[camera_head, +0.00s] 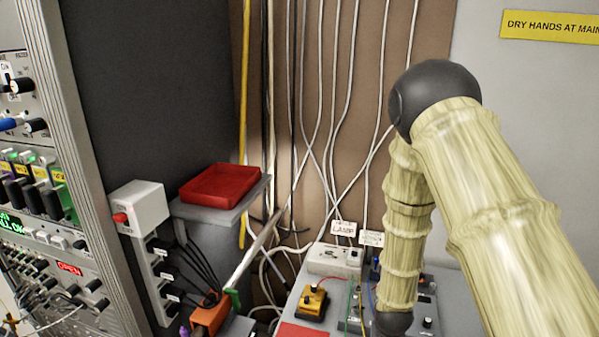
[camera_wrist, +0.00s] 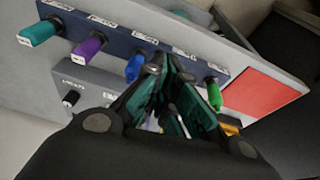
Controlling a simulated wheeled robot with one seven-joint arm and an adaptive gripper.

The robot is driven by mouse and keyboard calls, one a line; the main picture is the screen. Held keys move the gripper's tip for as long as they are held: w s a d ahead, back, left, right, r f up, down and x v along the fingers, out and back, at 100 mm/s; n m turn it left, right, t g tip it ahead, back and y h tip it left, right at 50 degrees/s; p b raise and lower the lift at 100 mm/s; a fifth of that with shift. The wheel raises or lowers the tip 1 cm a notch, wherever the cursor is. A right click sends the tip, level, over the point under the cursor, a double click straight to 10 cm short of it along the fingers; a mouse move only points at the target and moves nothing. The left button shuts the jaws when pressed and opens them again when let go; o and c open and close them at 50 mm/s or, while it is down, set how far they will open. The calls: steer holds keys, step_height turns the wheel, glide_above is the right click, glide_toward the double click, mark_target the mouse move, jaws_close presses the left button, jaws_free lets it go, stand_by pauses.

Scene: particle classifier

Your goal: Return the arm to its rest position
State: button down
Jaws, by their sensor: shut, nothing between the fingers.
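My arm (camera_head: 500,210) shows on the right of the head view, in a pale yellow ribbed sleeve with a black elbow joint (camera_head: 435,95). It bends at the top and its forearm (camera_head: 408,210) hangs down over the grey bench. My gripper is below the picture edge or hidden in the head view. In the wrist view my gripper (camera_wrist: 165,75) shows with dark teal-padded fingers, tips together and empty. The tips lie in front of a dark connector strip (camera_wrist: 115,40), close to a blue plug (camera_wrist: 134,67). Whether they touch anything cannot be told.
The wrist view shows a teal plug (camera_wrist: 40,33), purple plug (camera_wrist: 88,48), green plug (camera_wrist: 215,95) and red panel (camera_wrist: 258,97). The head view shows a rack (camera_head: 60,200) at left, a red tray (camera_head: 212,184), a yellow-orange device (camera_head: 312,303) and cables hanging on the back wall.

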steer(key=s+f+n+g, duration=0.1)
steer(key=s+f, duration=0.3)
steer(key=s, duration=0.7)
steer(key=s+f+g+y, duration=0.1)
steer(key=s+f, duration=0.4)
steer(key=s, duration=0.6)
steer(key=s+f+n+g, duration=0.1)
steer(key=s+f, duration=0.3)
steer(key=s, duration=0.6)
step_height(320, 180, down, 8)
steer(key=b, duration=0.8)
steer(key=shift+s+f, duration=0.2)
steer(key=shift+s, duration=0.25)
